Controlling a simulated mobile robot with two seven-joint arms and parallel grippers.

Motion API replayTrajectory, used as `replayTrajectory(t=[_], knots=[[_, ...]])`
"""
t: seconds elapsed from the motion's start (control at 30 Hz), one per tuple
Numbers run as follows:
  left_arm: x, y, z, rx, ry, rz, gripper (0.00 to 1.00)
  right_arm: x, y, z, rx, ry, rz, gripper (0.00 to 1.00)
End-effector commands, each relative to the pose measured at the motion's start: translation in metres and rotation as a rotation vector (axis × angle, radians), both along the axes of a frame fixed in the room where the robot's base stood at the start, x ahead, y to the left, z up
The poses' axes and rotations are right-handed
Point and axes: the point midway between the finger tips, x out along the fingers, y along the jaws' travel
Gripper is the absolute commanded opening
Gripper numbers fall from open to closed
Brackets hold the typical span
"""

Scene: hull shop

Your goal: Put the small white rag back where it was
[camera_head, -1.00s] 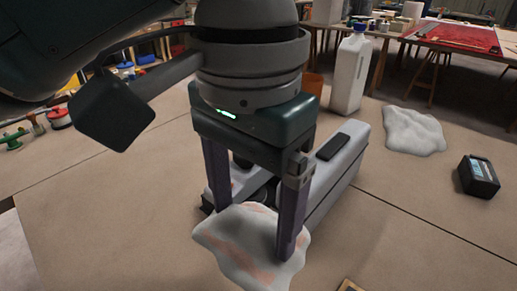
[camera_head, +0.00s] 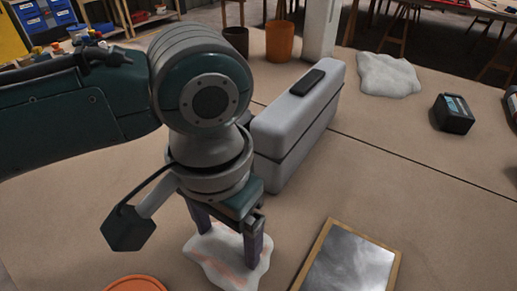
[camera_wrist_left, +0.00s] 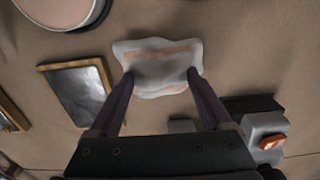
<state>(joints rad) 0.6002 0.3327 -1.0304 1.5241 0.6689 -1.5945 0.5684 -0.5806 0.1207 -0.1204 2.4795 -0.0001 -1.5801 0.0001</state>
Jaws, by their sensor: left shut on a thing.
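The small white rag (camera_head: 228,265), crumpled with faint pink-orange stains, is between the fingers of my left gripper (camera_head: 228,247), low over the brown worktop. Whether it touches the surface I cannot tell. In the left wrist view the rag (camera_wrist_left: 158,62) lies across both fingertips of the left gripper (camera_wrist_left: 160,75), which is shut on it. A second, larger white rag (camera_head: 388,75) lies at the back right. My right gripper is not in view.
A grey toolbox (camera_head: 295,130) with a dark handle stands behind my gripper. A wood-framed dark panel (camera_head: 350,265) lies to the right and an orange round thing (camera_head: 135,286) to the front left. A black box (camera_head: 453,113) stands at right. The worktop between is partly clear.

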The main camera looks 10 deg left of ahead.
Motion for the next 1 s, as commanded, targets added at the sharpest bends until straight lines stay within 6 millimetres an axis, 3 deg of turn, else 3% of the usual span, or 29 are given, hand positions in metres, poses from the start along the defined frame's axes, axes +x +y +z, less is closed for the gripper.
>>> replayTrajectory(t=[0.03,0.17,0.57,0.6,0.73,1.0], knots=[[-0.001,0.000,-0.013,0.001,0.003,0.001,0.38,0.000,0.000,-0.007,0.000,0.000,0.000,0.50],[0.000,0.000,-0.028,0.002,0.002,0.000,0.38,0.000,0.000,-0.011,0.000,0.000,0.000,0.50],[0.000,0.000,-0.032,-0.001,0.001,0.001,0.38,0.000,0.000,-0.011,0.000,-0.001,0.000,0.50],[0.000,0.000,-0.031,-0.001,0.001,0.001,0.86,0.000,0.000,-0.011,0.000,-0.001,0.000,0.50],[0.000,0.000,-0.031,-0.001,0.001,0.001,1.00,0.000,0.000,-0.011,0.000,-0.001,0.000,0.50],[0.000,0.000,-0.028,0.000,0.000,0.000,1.00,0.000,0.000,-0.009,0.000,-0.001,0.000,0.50]])
